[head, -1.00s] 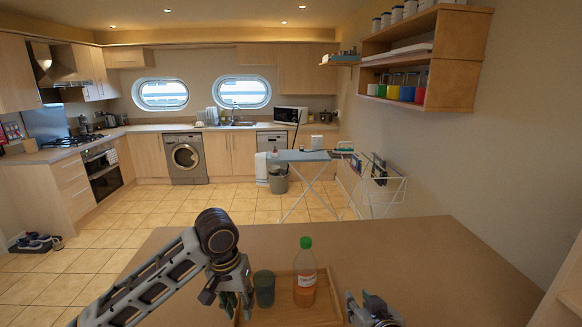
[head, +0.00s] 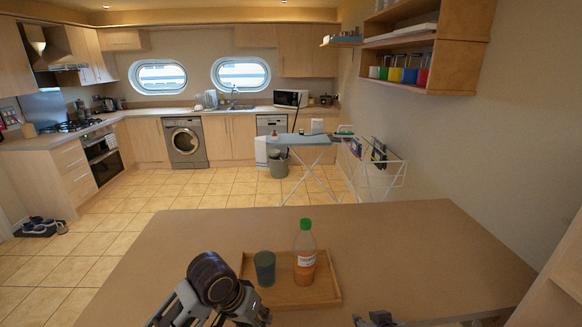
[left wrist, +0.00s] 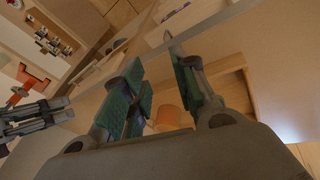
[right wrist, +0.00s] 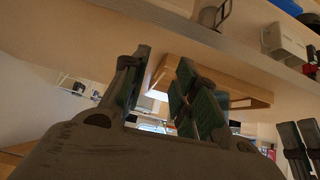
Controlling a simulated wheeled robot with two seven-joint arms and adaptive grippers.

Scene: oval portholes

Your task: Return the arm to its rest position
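My left gripper (head: 248,309) is low in the head view, in front of the tray's near left side and apart from the cup. In the left wrist view (left wrist: 155,95) its green-padded fingers stand apart with nothing held between them. My right gripper (head: 376,320) shows only partly at the bottom edge, right of the tray. In the right wrist view (right wrist: 155,85) its fingers are also apart and empty. A wooden tray (head: 325,292) lies on the table. A dark green cup (head: 264,268) and an upright bottle (head: 305,252) with a green cap and orange-brown contents stand on it.
The brown table (head: 420,250) is bare around the tray. Shelves with coloured mugs (head: 410,76) hang on the right wall. An ironing board (head: 300,140) and a drying rack (head: 380,165) stand beyond the table. Kitchen counters line the back.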

